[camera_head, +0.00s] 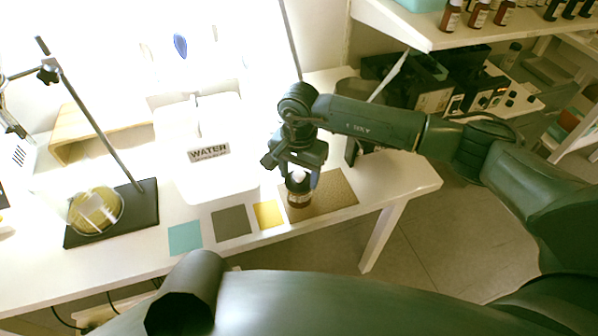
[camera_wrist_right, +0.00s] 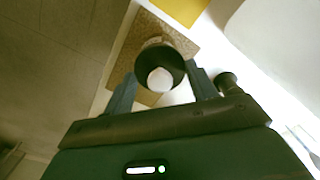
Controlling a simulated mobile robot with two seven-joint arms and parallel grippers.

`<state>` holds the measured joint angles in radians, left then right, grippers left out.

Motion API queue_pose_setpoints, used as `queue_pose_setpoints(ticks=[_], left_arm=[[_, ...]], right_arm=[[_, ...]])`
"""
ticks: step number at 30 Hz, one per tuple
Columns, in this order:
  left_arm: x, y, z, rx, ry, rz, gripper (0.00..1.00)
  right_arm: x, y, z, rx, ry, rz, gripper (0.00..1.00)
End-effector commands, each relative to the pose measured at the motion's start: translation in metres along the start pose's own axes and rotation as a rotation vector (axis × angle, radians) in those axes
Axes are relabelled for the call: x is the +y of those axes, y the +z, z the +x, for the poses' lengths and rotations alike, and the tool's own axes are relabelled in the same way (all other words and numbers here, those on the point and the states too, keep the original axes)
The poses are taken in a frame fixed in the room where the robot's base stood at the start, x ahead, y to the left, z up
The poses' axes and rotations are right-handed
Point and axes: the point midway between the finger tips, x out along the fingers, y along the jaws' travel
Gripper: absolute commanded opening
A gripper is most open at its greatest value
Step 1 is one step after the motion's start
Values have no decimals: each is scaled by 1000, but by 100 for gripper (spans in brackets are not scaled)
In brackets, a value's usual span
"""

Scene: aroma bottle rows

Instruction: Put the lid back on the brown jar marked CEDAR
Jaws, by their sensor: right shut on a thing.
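The brown jar (camera_head: 299,198) with a pale label stands upright on a brown cork mat (camera_head: 335,190) near the table's front edge. Its lettering is too small to read. My right gripper (camera_head: 299,179) points down over the jar, shut on a dark round lid with a white top. In the right wrist view the lid (camera_wrist_right: 160,76) sits between the two fingers (camera_wrist_right: 162,85), with the jar beneath it mostly hidden. I cannot tell whether the lid touches the jar's rim. My left gripper is not in view.
A white container marked WATER (camera_head: 208,180) stands left of the gripper. Teal (camera_head: 185,238), grey (camera_head: 231,222) and yellow (camera_head: 267,214) squares lie along the front edge. A dark stand base (camera_head: 105,228) is further left. Shelves with bottles (camera_head: 478,14) are at upper right.

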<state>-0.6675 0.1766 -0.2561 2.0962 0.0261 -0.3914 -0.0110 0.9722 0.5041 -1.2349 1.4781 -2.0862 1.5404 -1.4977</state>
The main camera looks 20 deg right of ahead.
Motion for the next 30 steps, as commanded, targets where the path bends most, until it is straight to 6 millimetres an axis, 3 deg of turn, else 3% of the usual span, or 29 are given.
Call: queue_pose_setpoints(ticks=[30], left_arm=[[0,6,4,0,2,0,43]], right_arm=[[0,0,3,0,0,0,35]])
